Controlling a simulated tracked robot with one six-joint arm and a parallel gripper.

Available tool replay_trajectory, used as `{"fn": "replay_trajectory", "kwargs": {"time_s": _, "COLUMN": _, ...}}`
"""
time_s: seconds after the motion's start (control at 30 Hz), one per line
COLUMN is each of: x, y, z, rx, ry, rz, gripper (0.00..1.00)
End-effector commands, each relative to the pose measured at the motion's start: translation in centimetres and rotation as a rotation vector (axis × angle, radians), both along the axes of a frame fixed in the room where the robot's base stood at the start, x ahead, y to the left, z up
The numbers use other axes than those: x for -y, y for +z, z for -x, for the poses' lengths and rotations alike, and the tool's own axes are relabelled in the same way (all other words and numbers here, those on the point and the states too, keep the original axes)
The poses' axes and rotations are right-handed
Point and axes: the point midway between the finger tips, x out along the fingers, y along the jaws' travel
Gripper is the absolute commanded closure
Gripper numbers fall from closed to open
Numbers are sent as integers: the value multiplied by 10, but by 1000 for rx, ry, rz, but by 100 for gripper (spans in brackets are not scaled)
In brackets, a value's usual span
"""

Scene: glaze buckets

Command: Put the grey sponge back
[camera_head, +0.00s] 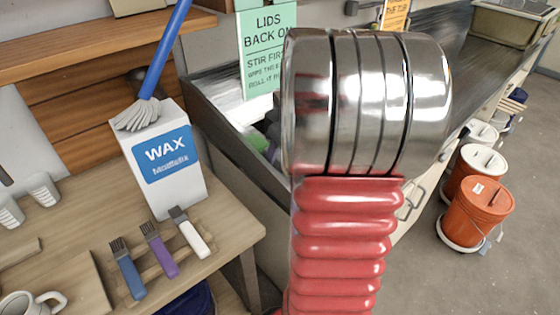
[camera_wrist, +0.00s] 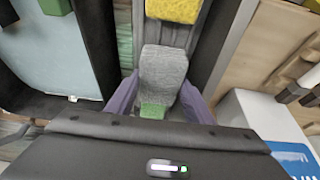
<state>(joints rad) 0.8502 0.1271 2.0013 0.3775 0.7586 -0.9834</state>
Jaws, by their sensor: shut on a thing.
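The grey sponge (camera_wrist: 162,75) is a pale, rounded block in the middle of the wrist view. My gripper (camera_wrist: 157,98) has purple fingers, one on each side of the sponge, and is shut on it. A small green patch (camera_wrist: 153,110) shows at the sponge's near end; I cannot tell whether it belongs to the sponge. A yellow sponge (camera_wrist: 172,10) lies just beyond the grey one, in a narrow channel between dark walls. In the head view my own arm hides the gripper and the grey sponge.
A wooden table (camera_head: 75,215) at left holds a WAX box (camera_head: 170,165), several brushes and cups. A sign (camera_head: 268,50) reading LIDS BACK ON stands behind a metal trough (camera_head: 215,105). Orange buckets (camera_head: 478,210) stand on the floor at right. Open floor lies at lower right.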

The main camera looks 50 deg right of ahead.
Motion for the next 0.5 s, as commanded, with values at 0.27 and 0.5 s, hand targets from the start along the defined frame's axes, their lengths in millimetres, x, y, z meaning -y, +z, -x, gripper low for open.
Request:
{"fn": "replay_trajectory", "kwargs": {"time_s": 0.27, "x": 0, "y": -31, "z": 0, "rx": -1, "ry": -2, "rz": -1, "gripper": 81}}
{"fn": "replay_trajectory", "kwargs": {"time_s": 0.5, "x": 1, "y": -31, "z": 0, "rx": 0, "ry": -2, "rz": 0, "gripper": 81}}
